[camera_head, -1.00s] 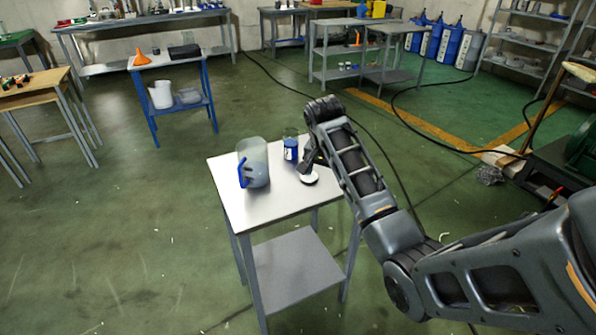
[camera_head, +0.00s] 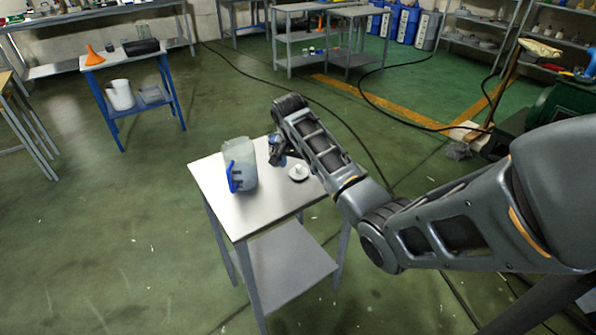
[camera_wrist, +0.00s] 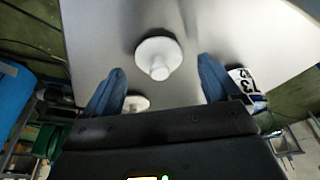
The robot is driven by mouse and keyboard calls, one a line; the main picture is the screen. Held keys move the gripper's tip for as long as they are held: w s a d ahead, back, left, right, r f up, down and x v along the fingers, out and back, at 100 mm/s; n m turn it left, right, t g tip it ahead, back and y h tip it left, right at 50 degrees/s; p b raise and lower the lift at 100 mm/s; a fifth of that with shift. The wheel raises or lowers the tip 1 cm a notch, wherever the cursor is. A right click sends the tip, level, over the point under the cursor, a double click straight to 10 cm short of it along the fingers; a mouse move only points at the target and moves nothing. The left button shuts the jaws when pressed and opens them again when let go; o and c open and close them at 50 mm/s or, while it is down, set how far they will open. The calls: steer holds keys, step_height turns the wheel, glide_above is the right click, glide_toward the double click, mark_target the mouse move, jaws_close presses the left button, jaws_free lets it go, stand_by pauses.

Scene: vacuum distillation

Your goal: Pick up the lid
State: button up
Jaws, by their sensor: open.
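The white round lid (camera_head: 299,172) with a raised knob lies on the right part of the small table's top (camera_head: 222,197). In the wrist view the lid (camera_wrist: 158,52) shows whole, ahead of and between the two blue fingers. My gripper (camera_head: 277,152) is over the table, to the left of the lid in the head view, with its fingers largely hidden. In the wrist view my gripper (camera_wrist: 160,67) is open, its fingers apart and empty. A second small white round thing (camera_wrist: 135,103) shows low between the fingers; I cannot tell what it is.
A clear pitcher with a blue handle (camera_head: 240,165) stands on the table left of my gripper. A white label with dark marks (camera_wrist: 242,79) shows beside the right finger. The front of the tabletop is clear. A blue stand (camera_head: 125,85) stands farther left.

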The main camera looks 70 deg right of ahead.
steer(key=shift+x, duration=0.85)
steer(key=c, duration=1.1)
steer(key=shift+r, duration=0.1)
